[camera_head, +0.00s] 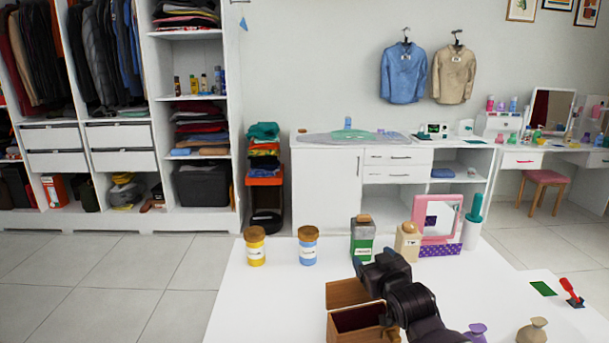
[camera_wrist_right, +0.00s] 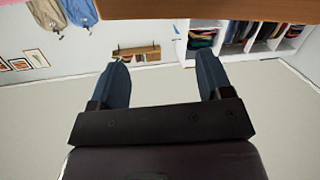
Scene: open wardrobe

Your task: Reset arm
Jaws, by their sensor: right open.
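My right arm (camera_head: 412,308) comes in from the lower right of the head view, and its gripper (camera_head: 372,268) is above the white table near an open wooden box (camera_head: 347,293). In the right wrist view the two fingers of my right gripper (camera_wrist_right: 165,85) stand wide apart with nothing between them. A brown wooden surface (camera_wrist_right: 200,9) crosses the top of that view. My left gripper is not in view.
On the white table (camera_head: 262,300) stand a yellow jar (camera_head: 255,247), a blue jar (camera_head: 308,246), a green-labelled container (camera_head: 362,238), a beige bottle (camera_head: 407,242) and a pink mirror (camera_head: 437,216). Purple and tan bottles (camera_head: 532,331) are at front right. The table's left part is clear.

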